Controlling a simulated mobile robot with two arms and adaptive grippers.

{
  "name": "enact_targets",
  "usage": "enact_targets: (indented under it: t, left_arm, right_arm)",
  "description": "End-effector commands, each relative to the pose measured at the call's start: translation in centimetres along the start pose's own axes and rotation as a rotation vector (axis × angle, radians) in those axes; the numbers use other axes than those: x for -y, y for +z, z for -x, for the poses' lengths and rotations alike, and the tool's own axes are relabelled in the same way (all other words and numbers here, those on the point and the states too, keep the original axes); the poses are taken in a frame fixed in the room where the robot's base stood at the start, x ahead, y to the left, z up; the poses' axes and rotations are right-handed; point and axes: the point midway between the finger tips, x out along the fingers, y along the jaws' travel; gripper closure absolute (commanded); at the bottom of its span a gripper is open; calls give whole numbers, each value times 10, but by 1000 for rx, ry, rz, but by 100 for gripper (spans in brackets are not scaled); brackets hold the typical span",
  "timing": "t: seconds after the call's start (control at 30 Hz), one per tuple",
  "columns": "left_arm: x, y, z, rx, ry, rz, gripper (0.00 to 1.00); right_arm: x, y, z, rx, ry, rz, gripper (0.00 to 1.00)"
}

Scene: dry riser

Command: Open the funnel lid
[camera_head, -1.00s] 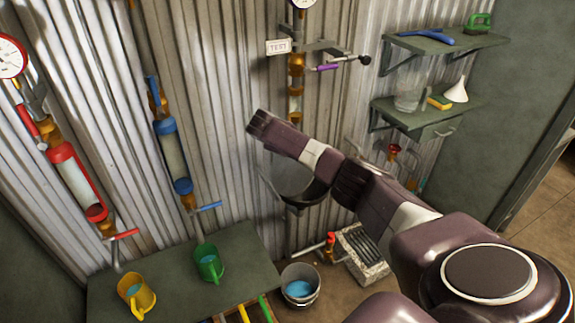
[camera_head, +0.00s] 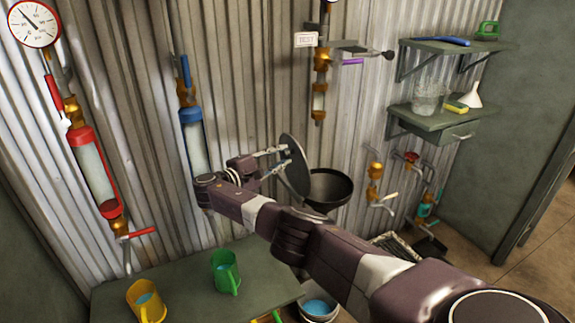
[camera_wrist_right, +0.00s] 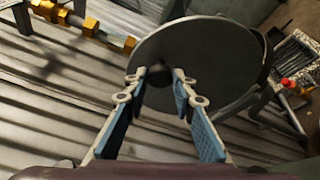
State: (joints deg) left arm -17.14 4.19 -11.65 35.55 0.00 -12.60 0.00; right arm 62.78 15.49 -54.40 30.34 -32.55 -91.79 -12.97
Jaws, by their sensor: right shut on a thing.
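The black funnel (camera_head: 330,191) is on the corrugated wall, right of my right gripper, and its dark bowl shows. Its lid (camera_head: 294,167) is a round dark disc standing steeply tilted at the funnel's left side, so the mouth shows uncovered. My right gripper (camera_head: 281,158) reaches it from the left and is shut on the lid's small knob. In the right wrist view the lid (camera_wrist_right: 205,65) is a grey disc, and the gripper (camera_wrist_right: 163,78) has its fingertips on either side of the dark knob. My left gripper is not in view.
A green table (camera_head: 190,285) with a yellow mug (camera_head: 146,303) and a green mug (camera_head: 225,272) stands below. A bucket (camera_head: 318,305) is beside it. Shelves (camera_head: 432,118) and pipes with valves (camera_head: 374,185) are on the wall at right.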

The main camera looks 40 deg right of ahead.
Motion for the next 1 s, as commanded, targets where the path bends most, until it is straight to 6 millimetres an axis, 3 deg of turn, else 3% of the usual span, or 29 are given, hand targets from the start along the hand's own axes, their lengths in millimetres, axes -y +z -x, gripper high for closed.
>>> enact_targets:
  t: [0.03, 0.2, 0.77, 0.8, 0.93, 1.0]
  left_arm:
    - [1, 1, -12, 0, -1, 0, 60]
    - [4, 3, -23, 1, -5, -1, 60]
    - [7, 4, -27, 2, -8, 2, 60]
    - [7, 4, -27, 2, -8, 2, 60]
    - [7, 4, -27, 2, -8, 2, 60]
    - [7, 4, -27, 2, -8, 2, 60]
  right_arm:
    - [5, -4, 2, 9, 19, 7, 100]
    - [5, -6, 8, 28, 62, 24, 100]
    - [4, -7, 11, 38, 86, 34, 100]
    - [4, -7, 11, 38, 86, 34, 75]
    - [4, -7, 11, 38, 85, 34, 61]
    - [4, -7, 11, 38, 85, 34, 59]
